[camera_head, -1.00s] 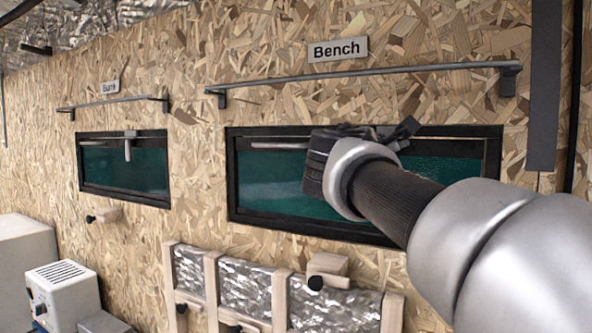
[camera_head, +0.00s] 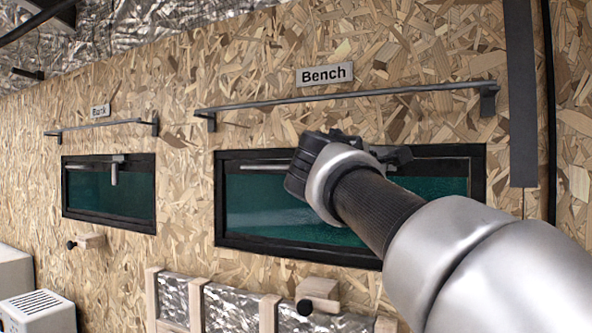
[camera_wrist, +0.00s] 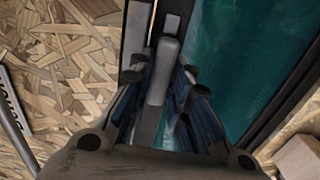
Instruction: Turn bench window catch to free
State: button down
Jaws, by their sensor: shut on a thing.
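The bench window (camera_head: 350,258) is a dark-framed teal pane under the "Bench" sign (camera_head: 324,74). My gripper (camera_head: 312,165) is at the upper part of its frame and covers the catch in the head view. In the wrist view my gripper (camera_wrist: 160,100) is shut on the bench window catch (camera_wrist: 165,72), a grey lever between the two fingers. The lever runs roughly along the dark frame there. A thin grey bar (camera_head: 262,167) shows left of my gripper along the top of the window. The catch's pivot is not clearly visible.
A metal rail (camera_head: 350,96) runs above the window. A second window (camera_head: 110,192) at left has its own catch (camera_head: 114,174) hanging down. A wooden block with a black knob (camera_head: 318,293) and foil-faced panels (camera_head: 238,308) are below. A dark vertical strip (camera_head: 521,100) stands at right.

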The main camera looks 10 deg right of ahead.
jog(key=c, duration=1.5)
grip_release()
jog(key=v, duration=1.2)
